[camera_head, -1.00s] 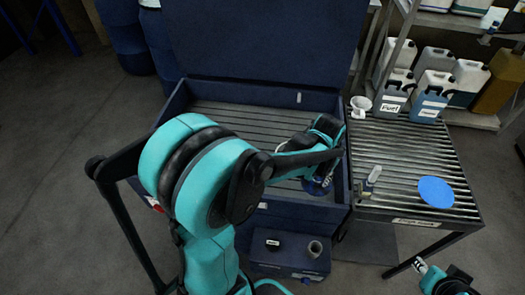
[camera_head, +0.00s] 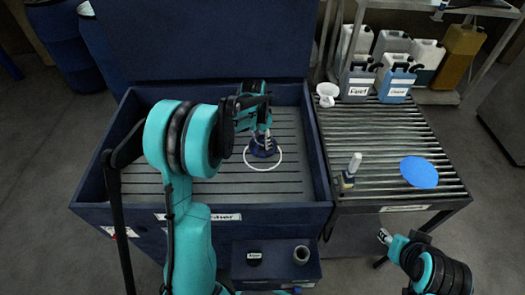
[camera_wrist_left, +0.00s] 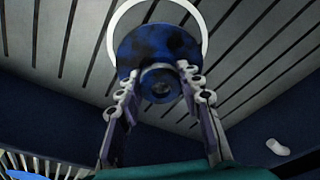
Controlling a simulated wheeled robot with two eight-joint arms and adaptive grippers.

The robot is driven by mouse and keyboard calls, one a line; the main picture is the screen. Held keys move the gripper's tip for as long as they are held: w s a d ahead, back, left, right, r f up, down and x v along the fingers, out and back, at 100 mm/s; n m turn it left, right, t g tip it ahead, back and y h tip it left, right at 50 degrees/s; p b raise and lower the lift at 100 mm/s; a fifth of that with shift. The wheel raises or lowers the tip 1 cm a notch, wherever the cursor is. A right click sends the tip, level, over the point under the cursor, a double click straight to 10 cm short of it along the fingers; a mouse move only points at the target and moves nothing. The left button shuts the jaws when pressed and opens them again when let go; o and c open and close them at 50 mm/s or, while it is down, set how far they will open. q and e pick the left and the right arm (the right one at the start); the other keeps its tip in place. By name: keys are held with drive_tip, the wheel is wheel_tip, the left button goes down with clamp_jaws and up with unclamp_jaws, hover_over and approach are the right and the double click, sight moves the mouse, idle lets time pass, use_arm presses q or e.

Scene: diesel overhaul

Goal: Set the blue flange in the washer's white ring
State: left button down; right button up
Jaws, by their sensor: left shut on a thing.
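The blue flange (camera_head: 263,148) is in the washer, over the slatted floor and inside or just above the white ring (camera_head: 279,163). My left gripper (camera_head: 262,133) is shut on the flange's narrow neck from above. In the left wrist view the flange (camera_wrist_left: 135,50) sits between the fingertips (camera_wrist_left: 157,80), and the ring (camera_wrist_left: 203,38) shows past its far and right sides. I cannot tell whether the flange touches the floor. My right gripper (camera_head: 385,237) is low at the right, in front of the slatted table and away from the washer; its opening is too small to read.
The washer's front wall (camera_head: 150,217) and raised lid (camera_head: 200,45) bound the tub. The slatted table (camera_head: 375,150) at right holds a blue disc (camera_head: 419,172), a small bottle (camera_head: 351,170), a white funnel (camera_head: 327,94) and jugs. The floor around the ring is clear.

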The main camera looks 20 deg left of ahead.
sight(263, 148)
use_arm(q)
wheel_tip(263, 148, down, 4)
drive_tip(key=shift+f+b, duration=0.1)
drive_tip(key=shift+b, duration=0.7)
drive_tip(key=c, duration=1)
unclamp_jaws()
